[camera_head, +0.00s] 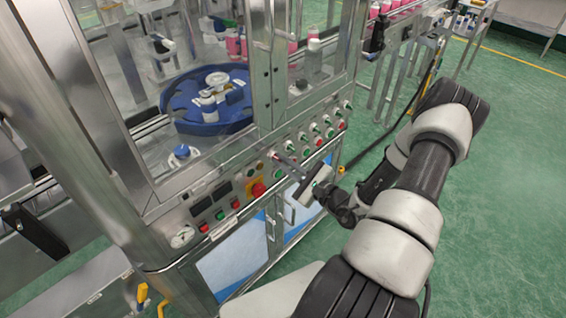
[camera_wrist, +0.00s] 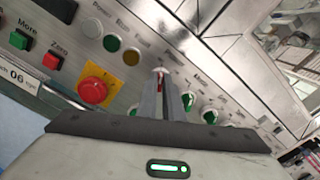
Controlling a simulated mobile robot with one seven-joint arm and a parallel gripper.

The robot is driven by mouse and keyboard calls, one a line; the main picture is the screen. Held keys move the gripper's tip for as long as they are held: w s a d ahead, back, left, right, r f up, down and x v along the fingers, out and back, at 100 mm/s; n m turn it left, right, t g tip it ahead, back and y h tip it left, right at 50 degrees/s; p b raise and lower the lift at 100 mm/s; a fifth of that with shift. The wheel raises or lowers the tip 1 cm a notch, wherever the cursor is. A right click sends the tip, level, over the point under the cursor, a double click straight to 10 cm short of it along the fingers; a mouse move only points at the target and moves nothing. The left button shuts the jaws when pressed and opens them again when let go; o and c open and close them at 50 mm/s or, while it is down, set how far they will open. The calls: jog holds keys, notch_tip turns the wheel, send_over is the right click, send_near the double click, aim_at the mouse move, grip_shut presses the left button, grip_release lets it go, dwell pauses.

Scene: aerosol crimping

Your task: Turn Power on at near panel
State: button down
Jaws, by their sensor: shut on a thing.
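The near panel (camera_head: 217,198) is the sloped metal front of the machine, with buttons, small displays and a row of selector knobs. My gripper (camera_head: 280,158) reaches it from the right, with its fingertips at the left end of the knob row. In the wrist view my gripper (camera_wrist: 164,82) has its fingers closed on a small switch knob (camera_wrist: 159,74) with a red part showing between the tips. The fingers hide most of this knob. Its label is too small to read, and I cannot tell which way it is turned.
A red emergency stop on a yellow base (camera_head: 258,189) sits just left of my fingertips; it also shows in the wrist view (camera_wrist: 92,90). More green knobs (camera_head: 316,129) run up to the right. Green floor lies right.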

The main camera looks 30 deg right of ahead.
jog(key=shift+m, duration=0.3)
jog(key=m+p, duration=0.1)
jog(key=m, duration=0.4)
jog(key=shift+d, duration=0.1)
jog(key=m+p, duration=0.1)
jog(key=m, duration=0.5)
jog(key=shift+m, duration=0.3)
jog(key=c, duration=1.9)
grip_release()
jog(key=shift+d, duration=0.1)
jog(key=v, duration=1.7)
jog(key=shift+s+b, duration=0.2)
jog(key=shift+b, duration=0.15)
